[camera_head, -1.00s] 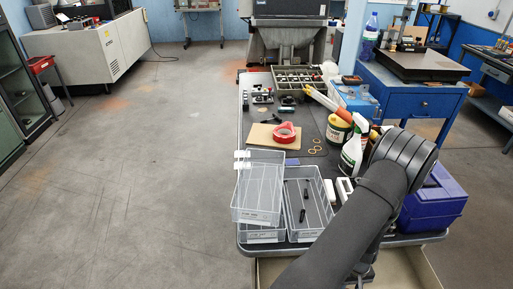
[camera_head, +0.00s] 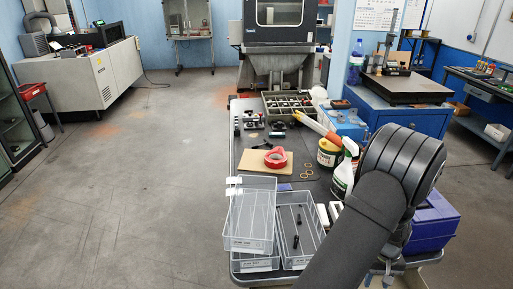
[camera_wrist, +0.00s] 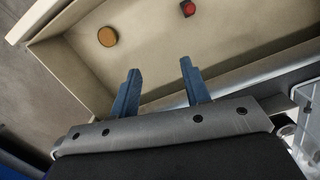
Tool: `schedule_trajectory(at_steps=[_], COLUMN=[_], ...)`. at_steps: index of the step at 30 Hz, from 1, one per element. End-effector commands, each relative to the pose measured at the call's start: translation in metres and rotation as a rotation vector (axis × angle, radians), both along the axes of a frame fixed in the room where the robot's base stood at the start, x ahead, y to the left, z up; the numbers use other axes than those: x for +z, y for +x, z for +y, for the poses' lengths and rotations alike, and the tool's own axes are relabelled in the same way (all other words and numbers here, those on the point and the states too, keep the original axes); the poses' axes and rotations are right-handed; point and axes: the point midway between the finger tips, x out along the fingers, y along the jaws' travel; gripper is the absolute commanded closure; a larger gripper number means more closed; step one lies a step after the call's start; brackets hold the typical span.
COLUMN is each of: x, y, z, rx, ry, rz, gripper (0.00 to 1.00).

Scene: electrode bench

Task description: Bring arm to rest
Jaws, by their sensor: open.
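My gripper (camera_wrist: 160,66) shows in the wrist view, with its two blue fingers apart and nothing between them. It is over or beside a beige open bin (camera_wrist: 235,45). Its height above the bin is hard to tell. In the head view, my dark arm crosses the lower right, and the gripper itself is out of sight there.
The bin holds an orange-brown disc (camera_wrist: 107,36) and a red piece (camera_wrist: 187,9). The bench carries clear trays (camera_head: 250,215), red tape (camera_head: 276,158), a spray bottle (camera_head: 344,172) and a sorting box (camera_head: 291,103). A blue case (camera_head: 433,225) stands at right. The floor at left is clear.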

Motion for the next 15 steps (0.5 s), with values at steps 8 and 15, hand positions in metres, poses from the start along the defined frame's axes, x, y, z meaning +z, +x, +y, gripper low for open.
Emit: schedule_trajectory(at_steps=[8,15], x=[0.048,0.079], y=[0.026,0.062], z=[-0.016,-0.012], rx=[-0.074,-0.078], ry=[0.001,0.005], rz=[-0.008,-0.012], gripper=[0.57,0.57])
